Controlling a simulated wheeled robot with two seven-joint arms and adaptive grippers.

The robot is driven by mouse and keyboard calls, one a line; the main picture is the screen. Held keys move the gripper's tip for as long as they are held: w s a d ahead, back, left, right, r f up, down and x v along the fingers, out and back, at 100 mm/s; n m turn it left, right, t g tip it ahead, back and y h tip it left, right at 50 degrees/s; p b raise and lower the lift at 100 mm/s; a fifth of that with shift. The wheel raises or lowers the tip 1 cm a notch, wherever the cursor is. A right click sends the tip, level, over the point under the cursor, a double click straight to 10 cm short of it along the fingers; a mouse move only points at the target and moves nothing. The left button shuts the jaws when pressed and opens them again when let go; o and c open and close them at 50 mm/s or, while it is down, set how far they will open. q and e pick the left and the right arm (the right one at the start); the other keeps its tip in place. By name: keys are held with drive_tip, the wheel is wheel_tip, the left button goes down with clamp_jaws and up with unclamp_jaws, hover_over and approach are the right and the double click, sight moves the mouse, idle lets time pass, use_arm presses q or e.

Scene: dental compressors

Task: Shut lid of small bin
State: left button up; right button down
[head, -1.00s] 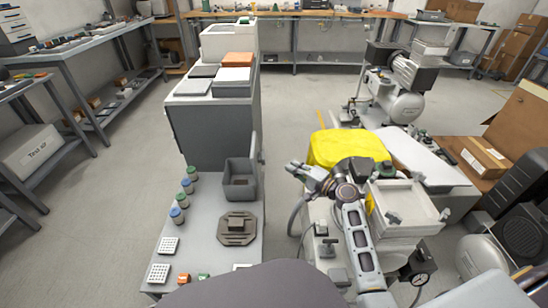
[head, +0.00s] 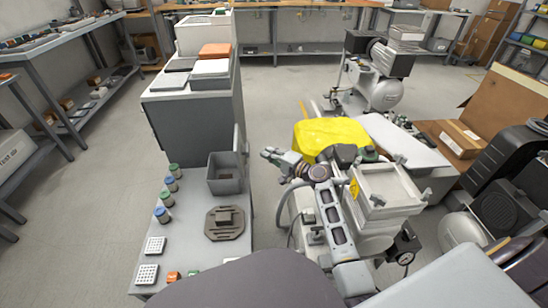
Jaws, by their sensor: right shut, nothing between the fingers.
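The small grey bin (head: 225,183) stands on the grey bench, open at the top, with its inside showing. Its lid (head: 239,147) stands upright along the bin's right side, seen almost edge-on. My right gripper (head: 267,153) is shut and empty. It is just right of the lid, at about the height of the lid in the picture, and a gap shows between them. My right arm reaches up to it from the lower right. My left gripper is not in view.
A dark octagonal fixture (head: 224,222) sits on the bench in front of the bin. Several small jars (head: 167,199) line the bench's left edge. A grey cabinet (head: 190,125) stands behind the bin. A yellow cover (head: 328,136) and a white tray (head: 385,190) are to the right.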

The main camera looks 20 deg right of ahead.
sight(243, 150)
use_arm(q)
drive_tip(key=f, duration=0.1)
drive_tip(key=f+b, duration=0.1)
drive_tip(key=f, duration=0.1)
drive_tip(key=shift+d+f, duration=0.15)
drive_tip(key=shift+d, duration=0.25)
use_arm(e)
drive_tip(key=x, duration=0.5)
drive_tip(key=shift+w, duration=0.15)
drive_tip(key=shift+a, duration=0.1)
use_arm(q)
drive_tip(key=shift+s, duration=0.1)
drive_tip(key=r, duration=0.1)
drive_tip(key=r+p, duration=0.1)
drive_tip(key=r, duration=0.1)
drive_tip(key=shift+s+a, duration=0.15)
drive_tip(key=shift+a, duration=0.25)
use_arm(e)
drive_tip(key=shift+w+a+r, duration=0.1)
drive_tip(key=shift+a+r, duration=0.1)
